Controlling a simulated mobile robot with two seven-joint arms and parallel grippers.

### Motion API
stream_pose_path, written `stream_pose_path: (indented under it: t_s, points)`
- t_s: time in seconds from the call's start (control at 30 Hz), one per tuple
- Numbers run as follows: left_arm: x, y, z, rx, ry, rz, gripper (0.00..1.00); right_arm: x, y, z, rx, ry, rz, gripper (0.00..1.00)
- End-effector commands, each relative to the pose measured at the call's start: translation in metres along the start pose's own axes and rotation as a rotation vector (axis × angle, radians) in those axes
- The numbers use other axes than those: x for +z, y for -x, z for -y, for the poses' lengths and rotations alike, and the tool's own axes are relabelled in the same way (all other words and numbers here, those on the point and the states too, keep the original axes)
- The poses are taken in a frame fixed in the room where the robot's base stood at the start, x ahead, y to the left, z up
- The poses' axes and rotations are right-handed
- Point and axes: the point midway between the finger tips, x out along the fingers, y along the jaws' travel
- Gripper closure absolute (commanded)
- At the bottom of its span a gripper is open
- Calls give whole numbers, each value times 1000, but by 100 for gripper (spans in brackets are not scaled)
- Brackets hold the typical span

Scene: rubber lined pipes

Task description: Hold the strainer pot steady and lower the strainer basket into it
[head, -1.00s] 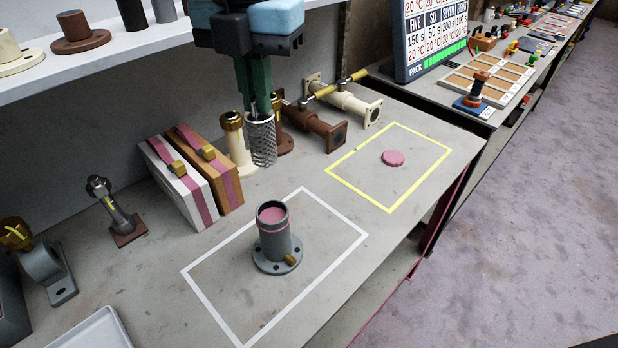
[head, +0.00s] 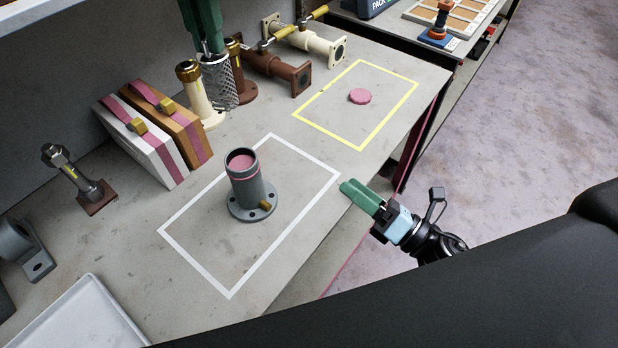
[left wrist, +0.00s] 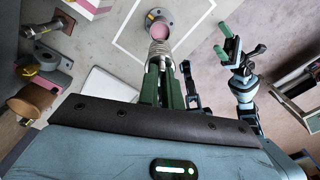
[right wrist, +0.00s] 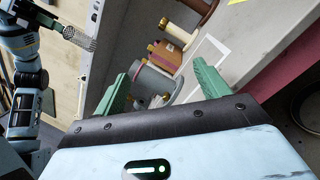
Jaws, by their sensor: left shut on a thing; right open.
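The strainer pot (head: 247,192) is a grey upright flanged pipe with pink lining, standing inside the white outline. It also shows in the left wrist view (left wrist: 168,17) and right wrist view (right wrist: 150,80). My left gripper (head: 208,50) is shut on the upper end of the strainer basket (head: 219,85), a silver mesh cylinder. It holds the basket upright, apart from the pot, beyond it in the head view. My right gripper (head: 362,196) is open and empty near the table's front edge, right of the pot. In the right wrist view the pot appears between its fingers, beyond the tips.
A cream pipe (head: 198,95) and brown pipes (head: 276,70) stand close to the basket. White and brown cases (head: 145,140) are at left. A pink disc (head: 360,96) lies in the yellow outline (head: 330,137). A white tray (head: 75,315) is at front left.

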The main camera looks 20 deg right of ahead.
Motion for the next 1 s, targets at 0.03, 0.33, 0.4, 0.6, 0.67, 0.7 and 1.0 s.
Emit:
stream_pose_path:
  t_s: [0.03, 0.33, 0.4, 0.6, 0.67, 0.7, 1.0]
  points:
    - [0, 0, 0, 0, 0, 0, 100, -7, -14, -7, 44, 106, -54, 26]
    - [0, 0, 0, 0, 0, 0, 100, -49, -57, -24, 233, 639, -292, 26]
    - [0, 0, 0, 0, 0, 0, 100, -54, -60, -24, 257, 712, -322, 26]
    - [0, 0, 0, 0, 0, 0, 100, -60, -64, -24, 288, 801, -359, 26]
    - [0, 0, 0, 0, 0, 0, 100, -61, -64, -24, 288, 804, -360, 26]
    - [0, 0, 0, 0, 0, 0, 100, -61, -64, -24, 288, 804, -360, 26]
    - [0, 0, 0, 0, 0, 0, 100, -70, -87, -27, 288, 801, -356, 26]
